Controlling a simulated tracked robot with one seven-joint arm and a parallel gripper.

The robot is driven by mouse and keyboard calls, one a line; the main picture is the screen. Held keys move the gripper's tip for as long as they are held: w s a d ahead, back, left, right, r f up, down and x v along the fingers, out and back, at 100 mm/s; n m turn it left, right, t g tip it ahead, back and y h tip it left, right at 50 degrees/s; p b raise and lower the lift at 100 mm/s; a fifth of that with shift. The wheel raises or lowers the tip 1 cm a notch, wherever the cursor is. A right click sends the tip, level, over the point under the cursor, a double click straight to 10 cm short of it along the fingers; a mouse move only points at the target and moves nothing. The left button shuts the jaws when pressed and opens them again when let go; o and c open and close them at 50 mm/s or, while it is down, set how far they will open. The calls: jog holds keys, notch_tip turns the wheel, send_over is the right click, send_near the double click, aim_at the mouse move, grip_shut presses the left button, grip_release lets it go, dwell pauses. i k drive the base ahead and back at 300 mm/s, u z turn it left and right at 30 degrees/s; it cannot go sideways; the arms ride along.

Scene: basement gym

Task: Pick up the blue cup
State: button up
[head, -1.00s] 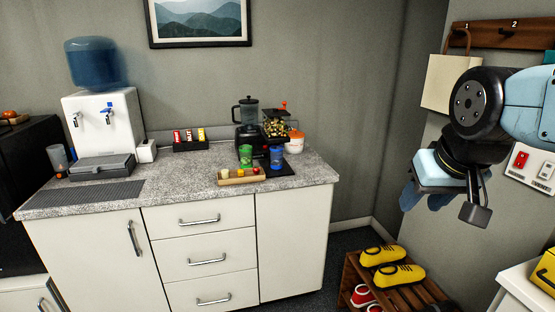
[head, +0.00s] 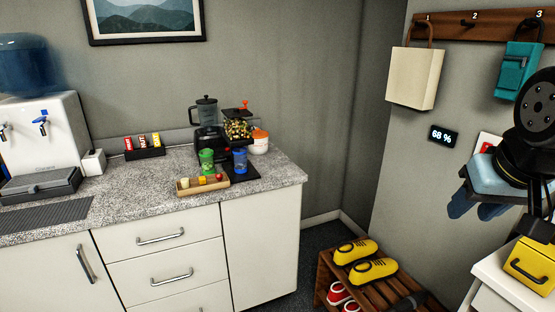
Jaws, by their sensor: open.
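The blue cup (head: 240,161) stands upright on a dark mat (head: 242,177) near the right end of the granite counter, in the head view. A green cup (head: 207,161) stands just to its left. My gripper (head: 484,211) is at the right side of the view, well to the right of the counter and apart from the cup. Its fingers point downward and show nothing held between them.
Behind the cups stand a blender (head: 205,115), a snack dispenser (head: 237,126) and a white jar with an orange lid (head: 259,141). A wooden tray (head: 188,190) with small items lies in front. A shoe rack (head: 325,272) stands on the floor between counter and gripper.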

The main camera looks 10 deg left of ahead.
aim_at(240, 155)
jog(key=u, duration=0.05)
jog(key=i, duration=0.15)
jog(key=z, duration=2.65)
jog(key=k, duration=2.35)
jog(key=u, duration=1.9)
